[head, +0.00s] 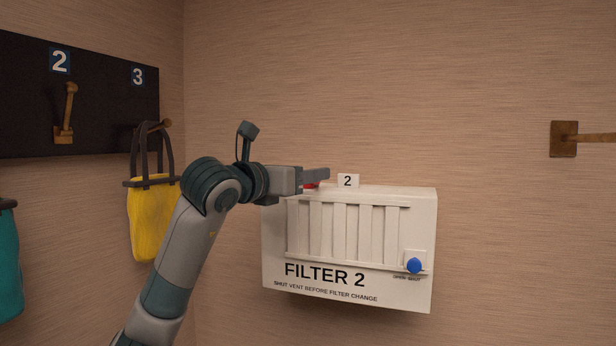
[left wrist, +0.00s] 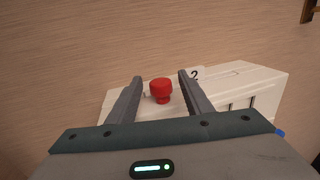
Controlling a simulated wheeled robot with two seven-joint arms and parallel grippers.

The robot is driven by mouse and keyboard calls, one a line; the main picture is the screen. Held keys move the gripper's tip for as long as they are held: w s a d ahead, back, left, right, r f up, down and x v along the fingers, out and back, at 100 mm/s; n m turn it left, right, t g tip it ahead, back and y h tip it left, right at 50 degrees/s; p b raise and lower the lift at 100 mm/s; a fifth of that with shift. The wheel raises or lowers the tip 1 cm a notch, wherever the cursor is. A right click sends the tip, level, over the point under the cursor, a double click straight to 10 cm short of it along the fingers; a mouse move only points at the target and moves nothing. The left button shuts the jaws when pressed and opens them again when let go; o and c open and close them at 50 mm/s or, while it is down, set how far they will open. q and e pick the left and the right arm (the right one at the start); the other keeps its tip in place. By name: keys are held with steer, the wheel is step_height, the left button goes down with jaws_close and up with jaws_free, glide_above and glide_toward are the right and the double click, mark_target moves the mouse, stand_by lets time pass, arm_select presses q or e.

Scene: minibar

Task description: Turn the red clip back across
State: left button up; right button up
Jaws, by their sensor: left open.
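The red clip (left wrist: 161,89) stands on top of the white box marked FILTER 2 (head: 350,220). In the left wrist view it shows as a red knob between my left gripper's two fingers. My left gripper (head: 318,178) is at the top left edge of the box, its fingers open on either side of the clip. I cannot tell whether a finger touches it. In the head view only a bit of red (head: 311,185) shows below the fingers; the rest is hidden. My right gripper is not in view.
A "2" label (head: 348,181) stands on the box top right of the gripper. A blue knob (head: 414,265) is on the box's lower right front. A yellow bag (head: 151,217) hangs left, behind my arm. A wooden peg (head: 564,139) sticks out at right.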

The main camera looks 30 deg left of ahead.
arm_select(q)
steer(key=s+b, duration=0.5)
steer(key=s, duration=1.1)
steer(key=shift+b, duration=0.4)
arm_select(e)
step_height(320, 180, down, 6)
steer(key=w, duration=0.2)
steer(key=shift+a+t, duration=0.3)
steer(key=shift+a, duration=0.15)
arm_select(q)
steer(key=shift+s, duration=0.1)
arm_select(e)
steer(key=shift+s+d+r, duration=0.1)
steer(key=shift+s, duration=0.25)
